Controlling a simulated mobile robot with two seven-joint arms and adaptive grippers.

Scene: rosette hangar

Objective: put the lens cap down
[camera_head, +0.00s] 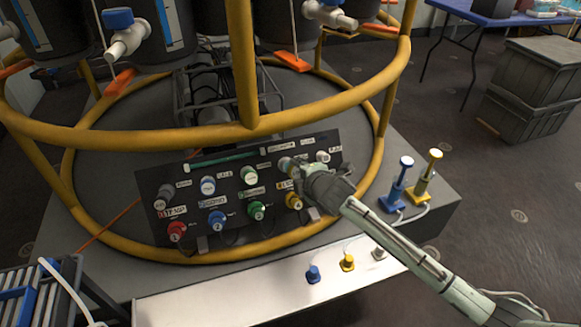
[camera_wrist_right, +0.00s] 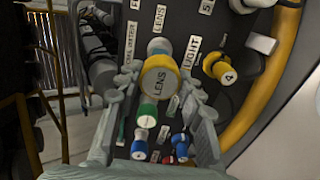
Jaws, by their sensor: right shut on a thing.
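I cannot tell whether the cap touches the panel. My left gripper is not in view.
The dark panel (camera_head: 150,200) carries several coloured knobs, with a yellow tubular frame (camera_head: 130,130) around and above it. Blue and yellow upright handles (camera_head: 405,180) stand at right. The white front ledge (camera_head: 220,300) has free room at left and small plugs toward the right.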

